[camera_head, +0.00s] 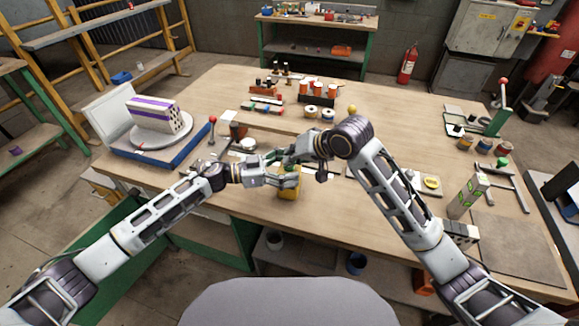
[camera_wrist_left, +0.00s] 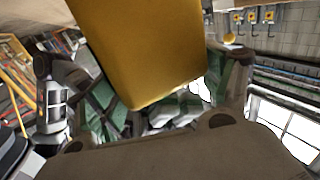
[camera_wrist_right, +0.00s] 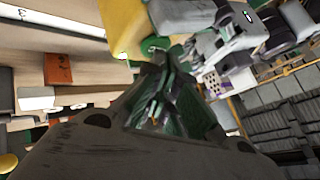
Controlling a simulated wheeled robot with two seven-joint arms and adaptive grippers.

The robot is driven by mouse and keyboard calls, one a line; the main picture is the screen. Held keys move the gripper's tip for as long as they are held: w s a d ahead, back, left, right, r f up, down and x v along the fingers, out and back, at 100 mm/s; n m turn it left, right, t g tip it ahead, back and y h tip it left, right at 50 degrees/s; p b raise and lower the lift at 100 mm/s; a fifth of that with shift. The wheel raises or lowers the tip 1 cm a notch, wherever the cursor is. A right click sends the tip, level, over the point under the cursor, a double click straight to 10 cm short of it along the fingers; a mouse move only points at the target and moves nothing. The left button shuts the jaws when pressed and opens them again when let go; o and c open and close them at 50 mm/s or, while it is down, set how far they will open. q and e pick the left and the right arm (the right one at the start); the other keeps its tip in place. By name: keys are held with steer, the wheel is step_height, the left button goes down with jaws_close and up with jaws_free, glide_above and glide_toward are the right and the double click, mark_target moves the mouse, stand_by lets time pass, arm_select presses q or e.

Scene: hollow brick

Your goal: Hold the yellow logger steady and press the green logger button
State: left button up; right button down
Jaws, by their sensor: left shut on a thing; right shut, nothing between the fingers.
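The yellow logger (camera_head: 289,190) is at the near edge of the workbench, partly hidden by my grippers in the head view. Its plain yellow body (camera_wrist_left: 140,45) fills the top of the left wrist view, between the fingers. My left gripper (camera_head: 284,181) is shut on it. My right gripper (camera_head: 277,160) is shut and empty, just above the logger. In the right wrist view, the shut fingertips (camera_wrist_right: 155,62) are close to the yellow logger (camera_wrist_right: 120,25) and the green button (camera_wrist_right: 152,45) on it. I cannot tell whether they touch the button.
The workbench (camera_head: 240,105) holds a turntable (camera_head: 160,132) with a purple-striped brick at left. Spools (camera_head: 311,112) and red-topped jars stand behind. The right front has a bare mat (camera_head: 520,245).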

steer(key=shift+r, duration=0.35)
steer(key=shift+r, duration=2.9)
arm_select(q)
steer(key=o, duration=1.2)
steer(key=shift+a, duration=0.15)
steer(key=s+a, duration=0.2)
steer(key=a, duration=0.9)
steer(key=shift+a, duration=0.3)
